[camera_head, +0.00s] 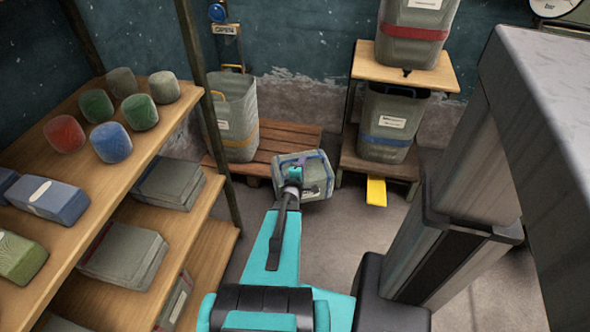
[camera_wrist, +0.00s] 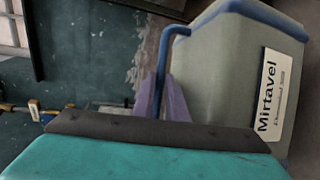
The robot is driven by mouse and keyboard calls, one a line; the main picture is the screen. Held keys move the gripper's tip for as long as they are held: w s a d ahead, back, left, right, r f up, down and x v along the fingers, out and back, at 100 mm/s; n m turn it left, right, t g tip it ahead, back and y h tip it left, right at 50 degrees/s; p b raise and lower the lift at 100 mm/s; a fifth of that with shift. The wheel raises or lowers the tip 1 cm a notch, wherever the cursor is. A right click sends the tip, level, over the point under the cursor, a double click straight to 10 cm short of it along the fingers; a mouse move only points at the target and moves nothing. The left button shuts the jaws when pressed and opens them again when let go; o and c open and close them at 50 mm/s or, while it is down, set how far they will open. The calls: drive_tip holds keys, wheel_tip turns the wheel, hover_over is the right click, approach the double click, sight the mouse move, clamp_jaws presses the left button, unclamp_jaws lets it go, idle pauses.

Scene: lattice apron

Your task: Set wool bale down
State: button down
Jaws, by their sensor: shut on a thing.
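The wool bale (camera_head: 318,182) is a grey, box-like thing with blue edging, tilted at the end of my arm in the head view. In the wrist view the bale (camera_wrist: 222,75) fills the right side, with a blue handle and a white label reading "Mirtavel". My gripper (camera_head: 294,173) is shut on it. The purple fingers (camera_wrist: 163,100) are at the blue handle. In the head view the bale overlaps the right part of the wooden pallet (camera_head: 285,143) and the floor. I cannot tell whether it touches either.
A grey bin with a yellow band (camera_head: 238,115) stands on the pallet's left. A wooden stand (camera_head: 415,68) at right holds a red-banded bin (camera_head: 412,35) above a blue-banded bin (camera_head: 385,125). A yellow strip (camera_head: 376,190) lies before it. Loaded shelves (camera_head: 140,190) line the left.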

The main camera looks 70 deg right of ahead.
drive_tip(key=w+d+f+b, duration=0.1)
drive_tip(key=w+d, duration=0.7)
drive_tip(key=w, duration=0.5)
idle(0.4)
wheel_tip(320, 180, down, 4)
drive_tip(key=shift+r+b, duration=0.25)
drive_tip(key=shift+b, duration=0.75)
drive_tip(key=shift+f, duration=0.1)
